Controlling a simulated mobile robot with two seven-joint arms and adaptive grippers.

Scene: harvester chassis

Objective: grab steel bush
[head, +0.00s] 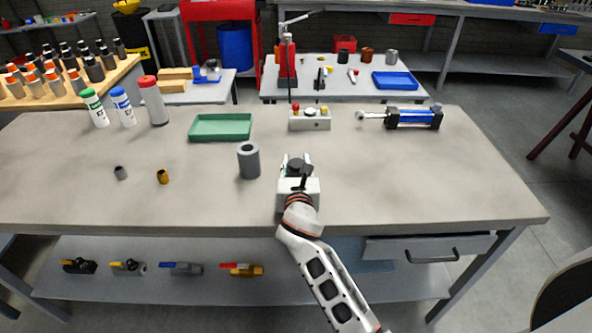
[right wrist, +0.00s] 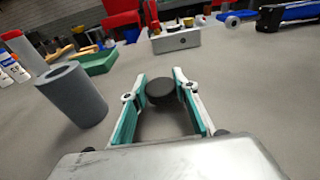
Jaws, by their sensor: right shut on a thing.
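A small grey bush (head: 120,172) stands on the workbench at the left, beside a small bronze bush (head: 163,176). A larger grey hollow cylinder (head: 249,160) stands upright left of my right gripper (head: 296,162); it also shows at the left in the right wrist view (right wrist: 75,97). I cannot tell for certain which grey piece is the steel bush. My right gripper is shut on a dark round piece (right wrist: 161,91) between its fingertips, low over the bench and apart from the grey cylinder. My left gripper is not in view.
Behind are a green tray (head: 221,127), a grey block with coloured buttons (head: 310,118) and a blue-black cylinder unit (head: 413,117). Several bottles (head: 122,106) stand at the back left of the workbench (head: 420,180). The bench's right front is clear.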

